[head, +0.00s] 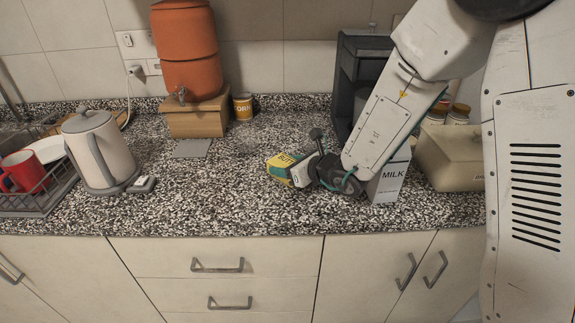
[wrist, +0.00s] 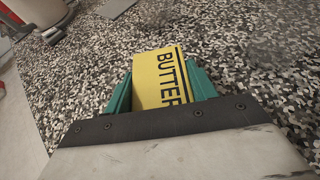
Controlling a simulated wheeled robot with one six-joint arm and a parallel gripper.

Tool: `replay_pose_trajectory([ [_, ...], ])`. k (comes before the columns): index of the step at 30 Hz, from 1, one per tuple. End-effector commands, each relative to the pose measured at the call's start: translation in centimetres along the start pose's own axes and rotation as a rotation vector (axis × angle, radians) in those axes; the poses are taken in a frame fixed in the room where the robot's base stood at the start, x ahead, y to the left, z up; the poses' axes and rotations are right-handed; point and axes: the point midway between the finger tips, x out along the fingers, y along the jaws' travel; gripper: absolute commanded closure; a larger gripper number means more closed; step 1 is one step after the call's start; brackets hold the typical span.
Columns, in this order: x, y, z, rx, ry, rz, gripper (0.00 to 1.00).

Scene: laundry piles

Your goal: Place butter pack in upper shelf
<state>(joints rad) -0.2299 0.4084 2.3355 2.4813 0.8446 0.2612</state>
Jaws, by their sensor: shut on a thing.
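The butter pack (head: 283,164) is a yellow box with dark lettering, near the middle of the counter in the head view. My gripper (head: 290,172) is shut on it, with one green finger on each side in the wrist view, where the butter pack (wrist: 160,80) shows its "BUTTER" label. I cannot tell whether the pack touches the counter or is just above it. The dark grey shelf unit (head: 361,46) stands at the back right.
A milk carton (head: 388,184) stands close beside my gripper and arm. A beige bread box (head: 450,165) and jars (head: 459,113) are to the right. A corn can (head: 243,106), a terracotta dispenser (head: 186,50), a kettle (head: 98,150) and a dish rack (head: 45,200) are left. The counter's middle is clear.

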Motion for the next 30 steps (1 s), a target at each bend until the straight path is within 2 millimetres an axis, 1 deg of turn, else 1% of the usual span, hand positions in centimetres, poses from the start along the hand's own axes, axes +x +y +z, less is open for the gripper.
replay_pose_trajectory([
  [4, 0.2, 0.1, -0.2, 0.000, -0.001, 0.001, 0.74],
  [5, 0.2, 0.1, -0.2, 0.000, 0.000, 0.002, 0.38],
  [6, 0.2, 0.1, -0.2, -0.001, -0.001, 0.002, 0.27],
  [7, 0.2, 0.1, -0.2, -0.001, -0.001, 0.002, 0.22],
  [17, 0.1, 0.1, 0.1, -0.001, -0.001, 0.002, 0.22],
  [19, -0.6, 0.1, 0.1, -0.001, 0.000, 0.000, 0.22],
  [23, -2.8, 0.1, 0.1, -0.001, -0.002, -0.001, 0.22],
  [30, -8.1, 0.0, 0.1, -0.001, -0.002, -0.002, 0.22],
])
